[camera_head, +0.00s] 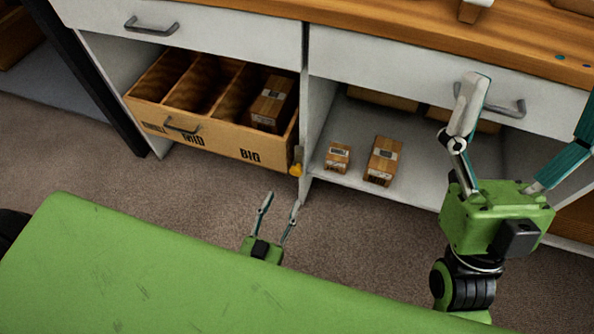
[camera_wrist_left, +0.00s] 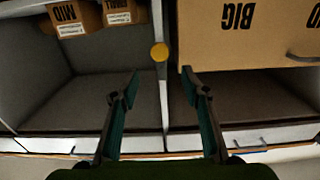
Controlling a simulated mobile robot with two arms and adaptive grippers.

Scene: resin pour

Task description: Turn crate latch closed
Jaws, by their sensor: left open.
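The wooden crate (camera_head: 215,139) sits pulled out of the left cabinet bay, with compartments open at the top. Its BIG front also shows in the left wrist view (camera_wrist_left: 225,45). The yellow latch (camera_head: 296,169) is at the crate's right front edge, beside the cabinet divider; in the left wrist view its round yellow end (camera_wrist_left: 159,52) faces me. Its exact turn is hard to tell. My left gripper (camera_head: 282,201) is open and empty, below and apart from the latch, which lies beyond the gap between its fingers (camera_wrist_left: 165,80). My right gripper (camera_head: 535,97) is open at the right.
A box (camera_head: 270,103) lies in the BIG compartment. A small box (camera_head: 338,156) and a larger box (camera_head: 383,160) stand on the right bay's floor. Drawer handles (camera_head: 151,28) stick out above, one (camera_head: 505,108) close to my right gripper. Floor (camera_head: 370,235) before the cabinet is clear.

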